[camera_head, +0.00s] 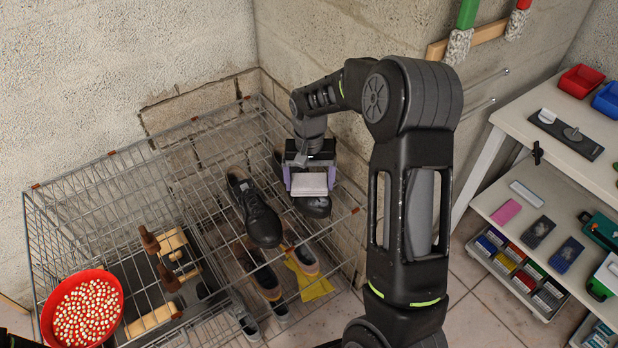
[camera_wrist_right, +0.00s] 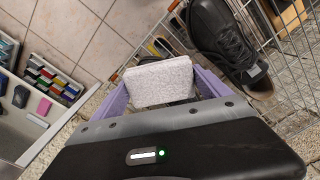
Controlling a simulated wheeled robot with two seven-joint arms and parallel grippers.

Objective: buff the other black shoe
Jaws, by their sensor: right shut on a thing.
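Two black shoes sit side by side on the wire rack (camera_head: 95,172) in the head view. The left black shoe (camera_head: 258,216) is in plain view, and it also shows in the right wrist view (camera_wrist_right: 225,38). The right black shoe (camera_head: 316,208) is mostly hidden under my right gripper (camera_head: 309,183); only its toe shows. My right gripper has purple fingers and is shut on a pale, fuzzy buffing block (camera_wrist_right: 158,82). The block is over this shoe; I cannot tell whether they touch. My left gripper is not in view.
More shoes and a yellow cloth (camera_head: 311,281) are lower down. A wall stands behind. White shelves (camera_head: 545,215) with several items stand at right.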

